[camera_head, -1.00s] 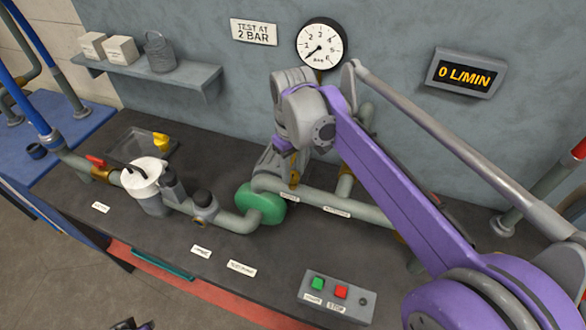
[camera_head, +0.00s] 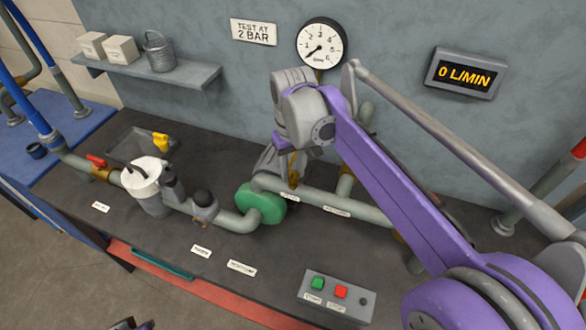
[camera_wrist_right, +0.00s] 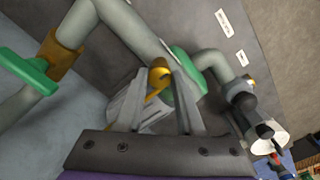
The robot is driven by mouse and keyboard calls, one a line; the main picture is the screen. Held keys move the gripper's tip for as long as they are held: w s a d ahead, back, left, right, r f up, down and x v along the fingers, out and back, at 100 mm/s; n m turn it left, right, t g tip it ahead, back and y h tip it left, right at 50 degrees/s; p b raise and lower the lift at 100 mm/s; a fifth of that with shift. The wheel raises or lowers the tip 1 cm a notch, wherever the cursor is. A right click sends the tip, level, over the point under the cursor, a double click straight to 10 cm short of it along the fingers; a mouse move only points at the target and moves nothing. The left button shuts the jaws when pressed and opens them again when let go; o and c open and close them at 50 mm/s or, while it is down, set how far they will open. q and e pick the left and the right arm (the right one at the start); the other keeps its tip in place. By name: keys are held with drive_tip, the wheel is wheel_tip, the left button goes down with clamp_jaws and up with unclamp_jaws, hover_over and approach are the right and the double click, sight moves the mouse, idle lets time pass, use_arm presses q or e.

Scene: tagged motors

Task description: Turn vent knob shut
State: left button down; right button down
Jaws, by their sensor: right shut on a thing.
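My right gripper (camera_wrist_right: 157,82) is shut on the brass-yellow vent knob (camera_wrist_right: 159,74), which shows between its two fingers in the right wrist view. A yellow stem or lever runs down from the knob between the fingers. In the head view the right gripper (camera_head: 290,168) reaches down behind the grey pipe, beside the green pump (camera_head: 262,203). There the knob is mostly hidden by the wrist and fingers. I cannot tell the knob's turn angle.
A pressure gauge (camera_head: 321,42) and a 0 L/MIN display (camera_head: 465,73) are on the wall. A white-topped vessel (camera_head: 147,178) stands left of the pump. A green and red button box (camera_head: 337,296) sits at the front of the dark bench. A green-handled valve (camera_wrist_right: 28,68) is nearby.

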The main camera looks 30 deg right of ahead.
sight(293, 174)
drive_tip(key=c, duration=0.5)
unclamp_jaws()
wheel_tip(293, 174, up, 11)
drive_tip(key=shift+f+p, duration=0.1)
drive_tip(key=shift+p, duration=0.25)
drive_tip(key=s+a+f+t, duration=0.2)
drive_tip(key=s+f, duration=0.2)
drive_tip(key=f, duration=0.3)
drive_tip(key=s+a+f+t, duration=0.2)
drive_tip(key=s+f, duration=0.3)
drive_tip(key=f, duration=0.2)
drive_tip(key=s+a+f+n+t, duration=0.1)
drive_tip(key=s+a+f, duration=0.1)
drive_tip(key=s+f, duration=0.2)
drive_tip(key=shift+s+f+t, duration=0.2)
drive_tip(key=shift+f+t, duration=0.2)
drive_tip(key=shift+f, duration=1.2)
